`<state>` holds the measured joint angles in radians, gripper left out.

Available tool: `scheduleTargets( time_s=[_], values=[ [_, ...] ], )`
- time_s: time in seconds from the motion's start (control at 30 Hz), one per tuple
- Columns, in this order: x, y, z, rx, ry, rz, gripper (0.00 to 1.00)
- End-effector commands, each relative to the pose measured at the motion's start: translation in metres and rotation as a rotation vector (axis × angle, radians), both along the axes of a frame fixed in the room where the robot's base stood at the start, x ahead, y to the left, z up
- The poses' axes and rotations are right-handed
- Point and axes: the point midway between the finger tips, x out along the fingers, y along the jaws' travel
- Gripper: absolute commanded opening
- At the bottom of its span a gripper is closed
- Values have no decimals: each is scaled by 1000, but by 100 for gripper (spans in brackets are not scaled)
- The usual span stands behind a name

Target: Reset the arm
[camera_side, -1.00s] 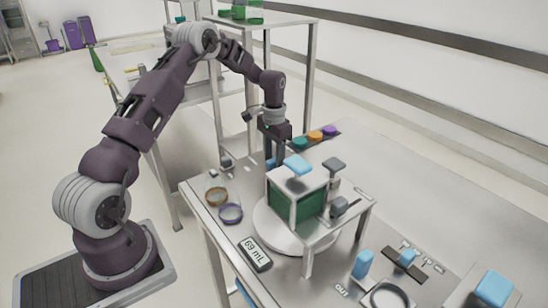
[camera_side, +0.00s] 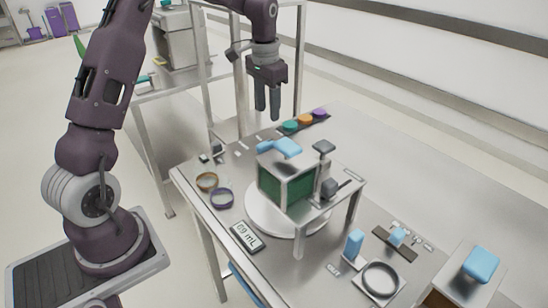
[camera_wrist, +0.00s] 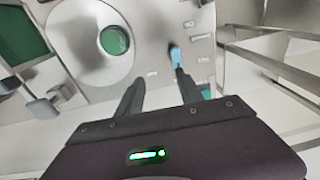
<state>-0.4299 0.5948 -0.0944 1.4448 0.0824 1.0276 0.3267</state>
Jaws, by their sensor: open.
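My gripper (camera_side: 267,103) hangs fingers-down above the back of the steel table, clear of everything on it. Its two dark fingers are apart with nothing between them. In the wrist view my gripper (camera_wrist: 155,85) also shows open and empty over the table top. The arm is raised, with its upper links partly out of the side view.
A shelf frame (camera_side: 298,60) stands behind my gripper.

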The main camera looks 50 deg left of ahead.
Motion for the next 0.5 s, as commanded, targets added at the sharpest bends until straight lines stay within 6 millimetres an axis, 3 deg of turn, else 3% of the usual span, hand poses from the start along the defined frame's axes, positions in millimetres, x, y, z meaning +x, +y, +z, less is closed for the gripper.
scheduleTargets(
  time_s=[0.03, 0.1, 0.2, 0.3, 0.4, 0.5],
  values=[
    [-20, -27, 37, 20, -43, -13, 44],
    [-54, -62, 75, 38, -100, -15, 44],
    [-115, -105, 111, 45, -186, -14, 44],
    [-180, -137, 125, 32, -274, -9, 44],
    [-236, -158, 121, 4, -348, -6, 44],
    [-272, -168, 109, -26, -397, -1, 44]
  ],
)
